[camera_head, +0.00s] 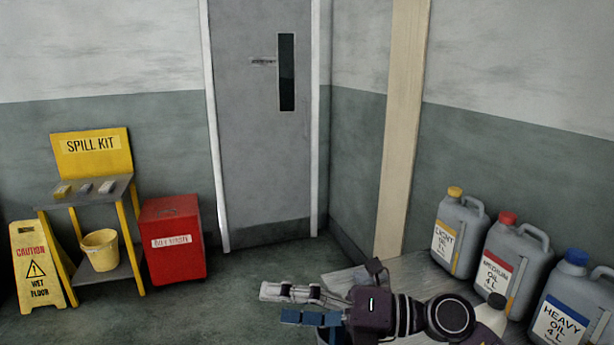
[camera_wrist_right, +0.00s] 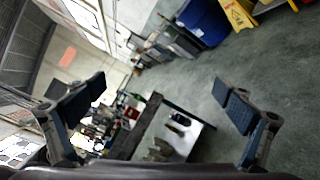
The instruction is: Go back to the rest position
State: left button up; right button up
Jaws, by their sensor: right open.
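My right gripper (camera_head: 288,304) reaches to the left across the lower middle of the head view, in front of the table's left end. In the right wrist view its two fingers (camera_wrist_right: 157,104) stand wide apart with nothing between them. My left gripper is in neither view. On the table (camera_head: 424,262) at the right stand a light oil jug (camera_head: 459,236) with a yellow cap, a medium oil jug (camera_head: 512,270) with a red cap and a heavy oil jug (camera_head: 574,305) with a blue cap. My right gripper is well to the left of the jugs.
A pale dark-capped container (camera_head: 491,316) is partly hidden behind my right arm. A red bin (camera_head: 174,240), spill kit stand (camera_head: 92,188), yellow bucket (camera_head: 100,250) and wet floor sign (camera_head: 38,266) stand at the left. The floor before the door (camera_head: 262,120) is clear.

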notch_tip(320, 180, up, 5)
jog(key=w+d+m+t+y, duration=0.1)
jog(key=m+t+y, duration=0.2)
jog(key=m+t, duration=0.2)
jog(key=w+d+f+m+t+h, duration=0.1)
jog(key=w+d+m+t+h, duration=0.2)
jog(key=d+m+t+h, duration=0.45)
jog(key=w+d+f+m+t+h, duration=0.1)
jog(key=w+d+m+t+h, duration=0.3)
jog(key=m, duration=0.7)
jog(key=s+d+f+m+g+h, duration=0.25)
jog(key=d+f+m+h, duration=0.3)
jog(key=f, duration=0.35)
jog(key=s+d+f+m+g+h, duration=0.2)
jog(key=s+d+f+m+h, duration=0.15)
jog(key=d+f+m, duration=0.45)
jog(key=s+a+f+m+g, duration=0.1)
jog(key=s+f+g, duration=0.5)
jog(key=s+f, duration=0.55)
jog(key=s+f+g, duration=0.6)
jog(key=s+f, duration=0.3)
jog(key=s, duration=0.6)
notch_tip(320, 180, down, 26)
jog(key=r, duration=0.1)
jog(key=s+d+f+g, duration=0.2)
jog(key=s+d+f, duration=0.1)
jog(key=s+f, duration=1.4)
jog(key=shift+s, duration=0.55)
